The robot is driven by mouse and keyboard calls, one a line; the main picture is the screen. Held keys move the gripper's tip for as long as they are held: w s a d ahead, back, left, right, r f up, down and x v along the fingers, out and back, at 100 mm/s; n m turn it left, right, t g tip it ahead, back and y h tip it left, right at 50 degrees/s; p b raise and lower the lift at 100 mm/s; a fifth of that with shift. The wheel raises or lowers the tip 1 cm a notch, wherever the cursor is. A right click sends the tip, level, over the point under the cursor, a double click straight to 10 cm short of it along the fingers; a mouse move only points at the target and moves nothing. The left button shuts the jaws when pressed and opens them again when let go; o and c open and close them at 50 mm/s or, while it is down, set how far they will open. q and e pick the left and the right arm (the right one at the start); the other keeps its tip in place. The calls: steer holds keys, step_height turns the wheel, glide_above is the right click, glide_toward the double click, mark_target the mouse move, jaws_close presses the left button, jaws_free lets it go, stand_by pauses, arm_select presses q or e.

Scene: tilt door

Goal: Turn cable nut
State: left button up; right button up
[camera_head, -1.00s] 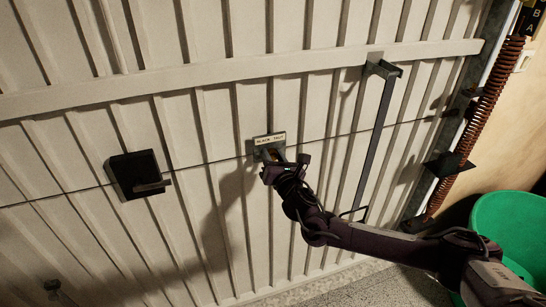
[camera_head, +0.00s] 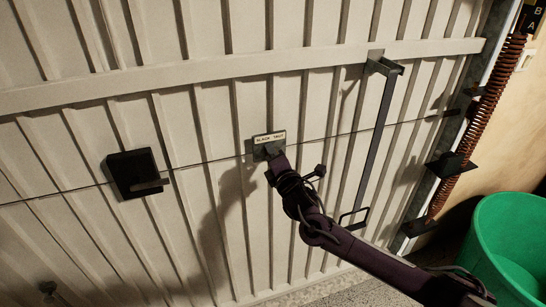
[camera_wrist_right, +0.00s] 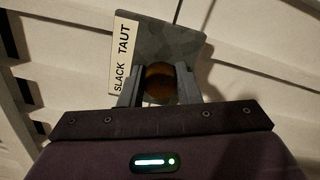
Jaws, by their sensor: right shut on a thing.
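The cable nut (camera_wrist_right: 160,82) is a round brass-coloured piece on a grey metal plate (camera_wrist_right: 188,42) fixed to the tilt door. A white label (camera_wrist_right: 123,58) on the plate reads SLACK and TAUT; it also shows in the head view (camera_head: 269,138). My right gripper (camera_wrist_right: 160,88) is shut on the nut, with one grey finger on each side of it. In the head view the right gripper (camera_head: 274,157) covers the nut, just below the label. My left gripper is not in view.
The door (camera_head: 330,110) is pale ribbed panelling with a crossbar. A black lock box (camera_head: 133,172) is to the left. A long bar handle (camera_head: 376,130) hangs right of my arm. A rusty spring (camera_head: 478,110) and a green bin (camera_head: 512,240) are at the right.

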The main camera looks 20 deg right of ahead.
steer(key=m, duration=0.6)
steer(key=shift+m, duration=0.3)
steer(key=m, duration=0.6)
steer(key=shift+f, duration=0.1)
steer(key=shift+m, duration=0.3)
steer(key=o, duration=1)
steer(key=s+b, duration=0.1)
steer(key=s, duration=0.6)
steer(key=shift+s+d+b, duration=0.15)
steer(key=shift+s+b, duration=0.25)
